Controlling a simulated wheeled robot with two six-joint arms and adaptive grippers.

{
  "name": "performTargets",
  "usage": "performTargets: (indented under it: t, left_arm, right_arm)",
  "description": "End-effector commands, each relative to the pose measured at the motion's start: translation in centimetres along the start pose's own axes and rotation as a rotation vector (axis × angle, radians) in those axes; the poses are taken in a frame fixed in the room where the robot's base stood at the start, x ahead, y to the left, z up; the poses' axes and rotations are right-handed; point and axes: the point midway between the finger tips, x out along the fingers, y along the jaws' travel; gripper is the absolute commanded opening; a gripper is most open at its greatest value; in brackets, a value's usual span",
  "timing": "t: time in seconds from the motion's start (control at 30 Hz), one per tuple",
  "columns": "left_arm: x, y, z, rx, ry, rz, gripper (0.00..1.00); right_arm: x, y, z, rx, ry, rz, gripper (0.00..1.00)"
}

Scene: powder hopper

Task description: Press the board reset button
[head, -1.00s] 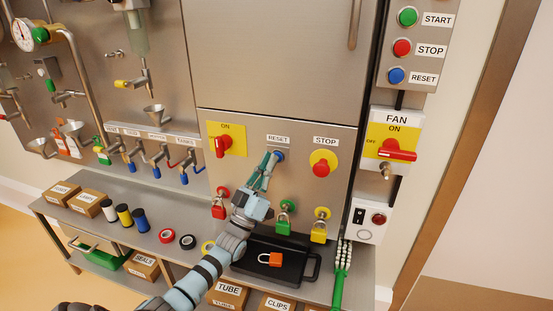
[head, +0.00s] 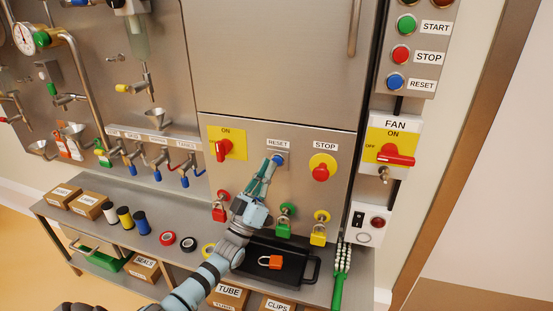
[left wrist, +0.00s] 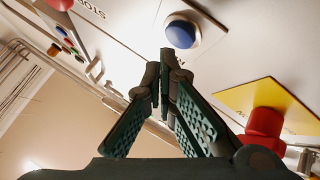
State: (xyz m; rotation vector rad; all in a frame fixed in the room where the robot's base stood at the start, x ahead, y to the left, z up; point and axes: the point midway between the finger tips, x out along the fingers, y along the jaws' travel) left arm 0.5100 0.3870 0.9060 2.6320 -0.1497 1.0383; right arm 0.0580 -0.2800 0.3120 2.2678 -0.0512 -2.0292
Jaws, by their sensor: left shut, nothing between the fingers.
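The board reset button is a round blue button (head: 279,159) on the steel panel, below a RESET label (head: 278,143). It also shows in the left wrist view as a blue dome in a metal ring (left wrist: 181,32). My left gripper (head: 271,164) is shut and empty, with its fingertips just below and left of the button in the head view. In the left wrist view the closed fingertips (left wrist: 166,72) point toward the button, with a gap between them in the picture. My right gripper is in neither view.
A red rotary switch (head: 223,150) is left of the button and a red STOP knob (head: 320,172) is right. Padlocks hang below, including a green one (head: 284,228). Another blue RESET button (head: 396,82) sits on the upper right box. A black tray (head: 290,250) lies below.

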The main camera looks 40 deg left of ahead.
Motion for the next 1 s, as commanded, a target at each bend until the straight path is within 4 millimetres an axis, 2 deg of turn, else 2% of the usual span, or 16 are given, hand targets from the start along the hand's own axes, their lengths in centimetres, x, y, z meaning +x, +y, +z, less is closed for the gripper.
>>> performTargets:
  t: [0.27,0.73,1.0]
  left_arm:
    - [-0.1,0.1,-0.1,0.000,0.000,0.000,0.00]
    - [-3.0,2.3,-2.4,0.000,-0.001,-0.001,0.00]
    - [-3.6,2.5,-2.5,0.000,0.000,-0.001,0.00]
  right_arm:
    - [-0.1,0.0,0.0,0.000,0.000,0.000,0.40]
    - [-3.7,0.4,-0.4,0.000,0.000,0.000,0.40]
    - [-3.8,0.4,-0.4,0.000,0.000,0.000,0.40]
